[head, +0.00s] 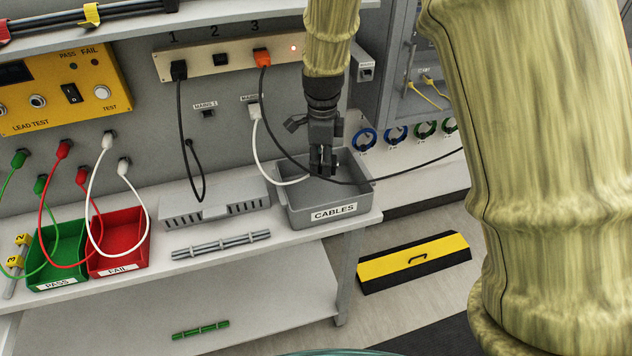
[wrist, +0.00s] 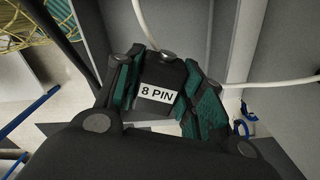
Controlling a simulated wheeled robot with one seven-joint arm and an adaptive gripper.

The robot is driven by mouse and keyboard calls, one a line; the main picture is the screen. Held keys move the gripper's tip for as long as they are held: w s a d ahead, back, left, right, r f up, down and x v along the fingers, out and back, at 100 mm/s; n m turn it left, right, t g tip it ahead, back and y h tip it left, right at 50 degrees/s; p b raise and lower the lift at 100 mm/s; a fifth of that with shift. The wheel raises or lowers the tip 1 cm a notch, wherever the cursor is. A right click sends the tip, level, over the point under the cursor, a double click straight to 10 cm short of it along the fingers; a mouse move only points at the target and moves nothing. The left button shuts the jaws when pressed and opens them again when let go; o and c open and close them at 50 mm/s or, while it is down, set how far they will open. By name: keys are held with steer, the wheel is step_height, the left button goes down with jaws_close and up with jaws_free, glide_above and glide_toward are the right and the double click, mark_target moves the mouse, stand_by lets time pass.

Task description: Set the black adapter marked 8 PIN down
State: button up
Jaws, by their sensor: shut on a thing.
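The black adapter (wrist: 172,73) with a white 8 PIN label is held between the green-padded fingers of my gripper (wrist: 163,80) in the wrist view. In the head view my gripper (head: 322,168) points down at the open grey bin labelled CABLES (head: 333,212). Its fingertips show against the inside of the bin; I cannot tell whether they are inside it or just above. The adapter is mostly hidden by the fingers in the head view. A white cable and a black cable run close by the fingertips.
A grey slotted tray (head: 214,203) and a bundle of grey rods (head: 221,244) are left of the bin. Green PASS (head: 58,279) and red FAIL (head: 121,264) bins stand further left. A socket panel (head: 222,54) is behind. A yellow-black ramp (head: 413,262) lies on the floor.

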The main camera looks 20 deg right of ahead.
steer(key=shift+w+f, duration=0.15)
steer(key=shift+w, duration=0.2)
steer(key=p, duration=0.2)
glide_above(320, 194)
step_height(320, 194, down, 5)
steer(key=shift+r, duration=0.2)
steer(key=shift+w+f, duration=0.15)
steer(key=shift+f, duration=0.15)
steer(key=shift+s+f, duration=0.35)
steer(key=f, duration=0.1)
steer(key=f+p, duration=0.1)
steer(key=f, duration=0.1)
steer(key=shift+w, duration=0.2)
steer(key=shift+s+f, duration=0.1)
steer(key=shift+f, duration=0.1)
steer(key=shift+f, duration=0.1)
steer(key=o, duration=1)
